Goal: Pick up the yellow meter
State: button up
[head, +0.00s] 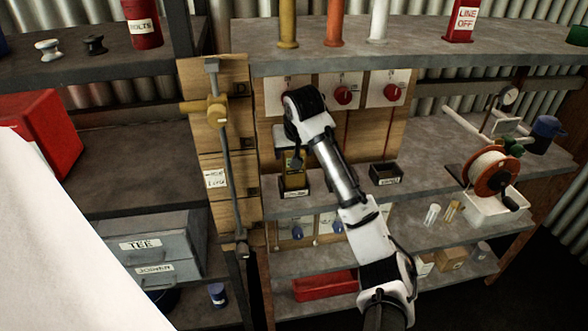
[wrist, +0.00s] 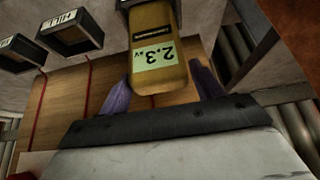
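The yellow meter (wrist: 158,50) has a pale green display reading "2.3 kV", upside down in the wrist view. Its upper end there meets a dark holder. In the head view the meter (head: 294,162) shows only partly, at a labelled holder (head: 295,192) on the middle shelf. My gripper (wrist: 160,72) is open, with one purple finger on each side of the meter's near end. Gaps show between the fingers and the meter, and I see no grip on it. In the head view my wrist hides much of the gripper.
A black labelled box (head: 386,174) stands to the right on the same shelf. Red knobs (head: 343,95) on white panels are on the board behind. A cable reel (head: 492,174) is farther right. A vertical rod with a brass clamp (head: 212,110) stands left.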

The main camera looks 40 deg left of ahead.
jog(key=c, duration=1.2)
jog(key=shift+o, duration=0.2)
jog(key=shift+r, duration=0.15)
